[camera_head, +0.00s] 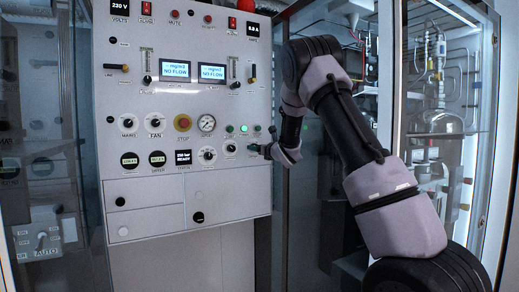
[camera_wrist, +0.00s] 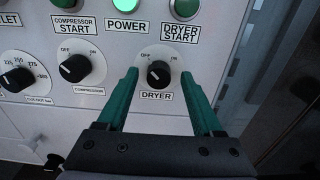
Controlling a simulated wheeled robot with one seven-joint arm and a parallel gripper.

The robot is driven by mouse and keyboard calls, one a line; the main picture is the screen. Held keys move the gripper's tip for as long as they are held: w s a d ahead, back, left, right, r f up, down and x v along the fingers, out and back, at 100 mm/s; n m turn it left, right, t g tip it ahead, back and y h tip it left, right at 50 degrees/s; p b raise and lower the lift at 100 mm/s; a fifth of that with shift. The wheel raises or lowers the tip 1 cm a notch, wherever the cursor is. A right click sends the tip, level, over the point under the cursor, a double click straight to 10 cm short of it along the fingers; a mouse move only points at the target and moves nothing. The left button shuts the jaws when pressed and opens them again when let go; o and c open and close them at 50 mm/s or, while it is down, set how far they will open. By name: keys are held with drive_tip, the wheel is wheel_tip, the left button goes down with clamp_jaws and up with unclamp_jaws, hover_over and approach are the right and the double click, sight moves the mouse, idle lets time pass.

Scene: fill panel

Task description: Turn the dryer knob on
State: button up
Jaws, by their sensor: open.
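The dryer knob (camera_wrist: 158,73) is a small black dial on a round white plate marked OFF at upper left and ON at upper right, above a DRYER label. Its white pointer mark appears to face left, towards the OFF side. My gripper (camera_wrist: 159,75) is open, with one teal finger on each side of the knob. Whether the fingers touch it cannot be told. In the head view my gripper (camera_head: 267,150) is at the panel's right edge, and I cannot make out the dryer knob there.
The compressor knob (camera_wrist: 75,68) is left of the left finger. The green dryer start button (camera_wrist: 185,9) and lit power button (camera_wrist: 126,8) are above. The white panel (camera_head: 150,220) carries several dials, a red stop button (camera_head: 183,123) and two screens. A glass cabinet (camera_head: 440,90) stands right.

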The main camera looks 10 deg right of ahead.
clamp_jaws()
drive_tip(key=shift+m, duration=0.4)
drive_tip(key=m, duration=1.7)
drive_tip(key=shift+w+r, duration=0.1)
idle(0.5)
drive_tip(key=shift+r, duration=0.1)
